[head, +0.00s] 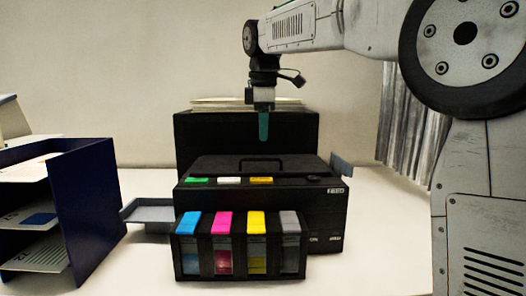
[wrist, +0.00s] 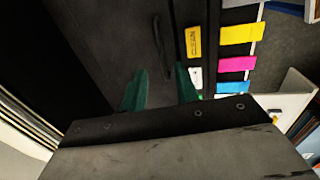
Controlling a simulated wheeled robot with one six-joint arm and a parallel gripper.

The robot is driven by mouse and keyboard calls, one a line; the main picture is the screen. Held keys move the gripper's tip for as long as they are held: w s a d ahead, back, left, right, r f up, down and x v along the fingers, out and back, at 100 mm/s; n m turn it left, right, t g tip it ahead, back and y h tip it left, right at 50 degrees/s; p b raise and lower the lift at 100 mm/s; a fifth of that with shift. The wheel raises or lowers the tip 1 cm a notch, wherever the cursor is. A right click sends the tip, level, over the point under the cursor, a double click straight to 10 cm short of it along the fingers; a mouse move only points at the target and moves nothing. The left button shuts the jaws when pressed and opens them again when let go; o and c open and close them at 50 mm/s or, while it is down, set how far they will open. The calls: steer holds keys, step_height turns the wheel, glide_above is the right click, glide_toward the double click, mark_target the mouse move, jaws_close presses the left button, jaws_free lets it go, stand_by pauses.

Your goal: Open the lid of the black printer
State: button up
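The black printer (head: 325,207) stands on the white table in the middle of the head view, with its lid (head: 220,166) down. A dark handle (head: 260,160) stands up from the lid; it also shows in the wrist view (wrist: 158,45). My gripper (head: 263,125) hangs above the lid, pointing down. In the wrist view its two green fingers (wrist: 161,86) are spread apart with nothing between them. The handle lies ahead of the fingertips there, and I see no contact. Coloured labels (head: 229,181) sit along the printer's front top edge.
Ink tanks (head: 240,226) with coloured caps stick out at the printer's front. A black box (head: 190,135) with papers on top stands behind it. A dark blue shelf tray (head: 90,190) stands left, and a grey tray (head: 148,212) juts between them.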

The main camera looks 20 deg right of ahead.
glide_above(263, 171)
step_height(263, 171, down, 6)
steer(key=shift+f, duration=0.25)
jaws_close()
